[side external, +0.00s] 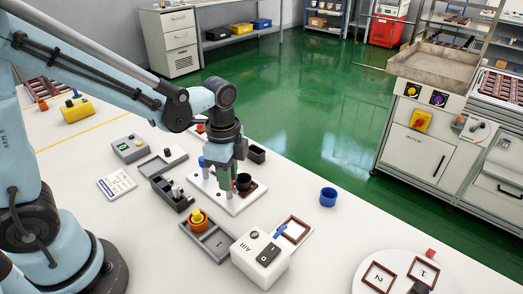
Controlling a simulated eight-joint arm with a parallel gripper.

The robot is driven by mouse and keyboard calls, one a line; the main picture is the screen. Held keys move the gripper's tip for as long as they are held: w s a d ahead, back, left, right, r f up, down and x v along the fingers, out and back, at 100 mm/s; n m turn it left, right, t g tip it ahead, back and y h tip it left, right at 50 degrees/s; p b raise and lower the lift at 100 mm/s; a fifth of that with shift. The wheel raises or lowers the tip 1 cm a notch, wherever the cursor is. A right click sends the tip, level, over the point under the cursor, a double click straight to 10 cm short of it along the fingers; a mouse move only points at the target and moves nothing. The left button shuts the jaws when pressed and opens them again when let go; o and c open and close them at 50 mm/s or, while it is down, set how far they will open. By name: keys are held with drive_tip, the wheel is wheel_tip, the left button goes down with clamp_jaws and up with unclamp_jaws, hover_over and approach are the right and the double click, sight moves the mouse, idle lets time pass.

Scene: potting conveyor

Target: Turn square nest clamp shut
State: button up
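A square brown nest (297,227) sits on a small white plate near the table's front middle, with a blue lever (280,231) at its left side, probably its clamp. My gripper (233,176) points down over a different white fixture plate (231,207), behind and left of that nest. Its greenish fingers are beside a black cylinder (244,182) on a brown base. I cannot tell whether they touch it or how far they are apart. The lever is clear of my gripper.
A white AIR box (262,258) stands close to the nest on its left. A grey tray (213,243) holds an orange part (198,220). A blue cup (328,197) stands to the right. A round white table (398,262) carries more brown frames.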

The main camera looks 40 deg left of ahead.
clamp_jaws()
drive_tip(key=shift+n, duration=0.3)
drive_tip(key=n, duration=0.3)
drive_tip(key=shift+n, duration=0.3)
drive_tip(key=n, duration=0.4)
drive_tip(key=shift+n, duration=0.3)
drive_tip(key=n, duration=0.4)
drive_tip(key=shift+n, duration=2.5)
drive_tip(key=o, duration=0.9)
unclamp_jaws()
drive_tip(key=shift+c, duration=0.2)
